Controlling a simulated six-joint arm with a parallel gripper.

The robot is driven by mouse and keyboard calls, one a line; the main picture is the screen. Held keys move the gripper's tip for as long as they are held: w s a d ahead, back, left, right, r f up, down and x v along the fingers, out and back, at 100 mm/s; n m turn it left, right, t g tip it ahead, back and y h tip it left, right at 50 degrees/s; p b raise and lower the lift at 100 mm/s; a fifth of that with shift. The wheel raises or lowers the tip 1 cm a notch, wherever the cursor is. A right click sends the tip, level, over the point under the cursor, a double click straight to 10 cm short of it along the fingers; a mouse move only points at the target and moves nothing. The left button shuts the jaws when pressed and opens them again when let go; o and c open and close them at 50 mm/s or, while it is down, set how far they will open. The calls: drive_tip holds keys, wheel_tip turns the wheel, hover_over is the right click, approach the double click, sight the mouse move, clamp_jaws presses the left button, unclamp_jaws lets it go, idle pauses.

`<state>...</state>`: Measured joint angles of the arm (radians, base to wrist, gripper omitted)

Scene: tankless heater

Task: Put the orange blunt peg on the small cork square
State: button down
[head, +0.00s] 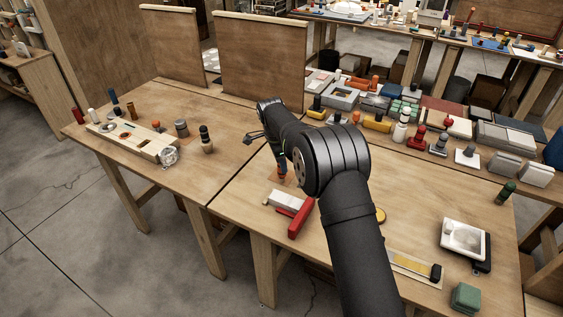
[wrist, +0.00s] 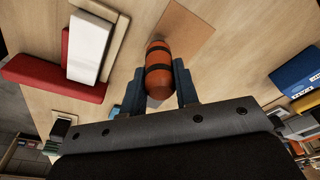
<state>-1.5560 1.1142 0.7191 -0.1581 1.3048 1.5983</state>
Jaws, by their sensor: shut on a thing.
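The orange blunt peg (wrist: 158,70) has dark bands and a rounded end. It sits between the two fingers of my gripper (wrist: 161,88), which is shut on it. In the head view a little of the orange peg (head: 282,174) shows under my arm, and my gripper (head: 279,158) is mostly hidden behind the wrist. The small cork square (wrist: 187,30) is a flat brown patch on the table, just beyond the peg in the wrist view. The peg's far end overlaps the square's near edge in that picture. I cannot tell how high the peg is above the table.
A white block (head: 284,199) and a red block (head: 301,218) lie close in front of the gripper. A wooden rack (head: 128,138) stands on the left table. Several blocks and pegs crowd the back right. A white dish (head: 463,236) is at right.

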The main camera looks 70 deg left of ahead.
drive_tip(key=shift+f, duration=0.5)
drive_tip(key=c, duration=1)
unclamp_jaws()
drive_tip(key=shift+c, duration=0.2)
wheel_tip(320, 180, up, 17)
drive_tip(key=s, duration=0.2)
drive_tip(key=shift+s, duration=0.35)
drive_tip(key=shift+r, duration=0.1)
